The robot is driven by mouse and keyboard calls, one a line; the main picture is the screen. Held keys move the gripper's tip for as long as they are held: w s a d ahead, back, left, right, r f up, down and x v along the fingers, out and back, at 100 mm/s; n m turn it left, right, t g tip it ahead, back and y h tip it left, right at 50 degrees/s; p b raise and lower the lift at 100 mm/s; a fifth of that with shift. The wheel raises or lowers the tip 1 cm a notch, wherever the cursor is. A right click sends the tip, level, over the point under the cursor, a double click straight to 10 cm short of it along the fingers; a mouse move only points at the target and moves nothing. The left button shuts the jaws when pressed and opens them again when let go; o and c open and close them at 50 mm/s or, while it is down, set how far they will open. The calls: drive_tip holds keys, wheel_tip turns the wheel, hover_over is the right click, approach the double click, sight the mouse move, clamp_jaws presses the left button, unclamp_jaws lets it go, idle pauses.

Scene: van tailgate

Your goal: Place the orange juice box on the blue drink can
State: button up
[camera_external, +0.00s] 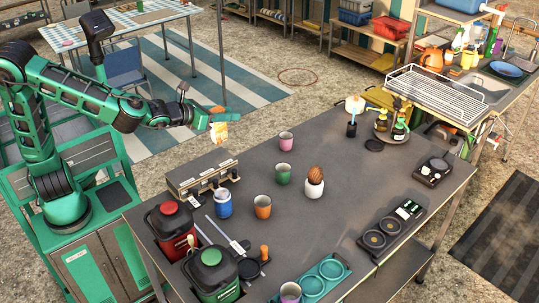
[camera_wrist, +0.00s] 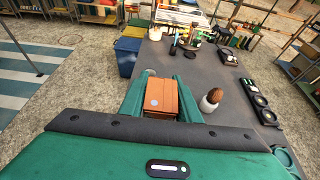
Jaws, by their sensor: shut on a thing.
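The orange juice box (camera_external: 219,133) is held in my gripper (camera_external: 212,118), raised in the air beyond the back left edge of the table. In the wrist view the orange-brown box (camera_wrist: 161,97) sits between the two green fingers of my gripper (camera_wrist: 160,100), which are shut on its sides. The blue drink can (camera_external: 223,203) stands upright on the table, below the gripper in the external view, in front of a grey slotted rack. I cannot make out the can in the wrist view.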

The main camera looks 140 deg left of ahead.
drive_tip(key=shift+w+d+r, duration=0.1)
drive_tip(key=shift+w+d, duration=0.1)
drive_tip(key=shift+d, duration=0.45)
drive_tip(key=shift+w+d+r, duration=0.1)
drive_tip(key=shift+w+d, duration=0.05)
drive_tip(key=shift+d, duration=0.45)
drive_tip(key=shift+w+d, duration=0.15)
drive_tip(key=w+d+f, duration=0.5)
drive_tip(key=w+f, duration=0.5)
drive_tip(key=f, duration=0.1)
drive_tip(key=o, duration=1.2)
drive_tip(key=shift+f, duration=0.1)
drive_tip(key=shift+c, duration=0.2)
drive_tip(key=v, duration=1.2)
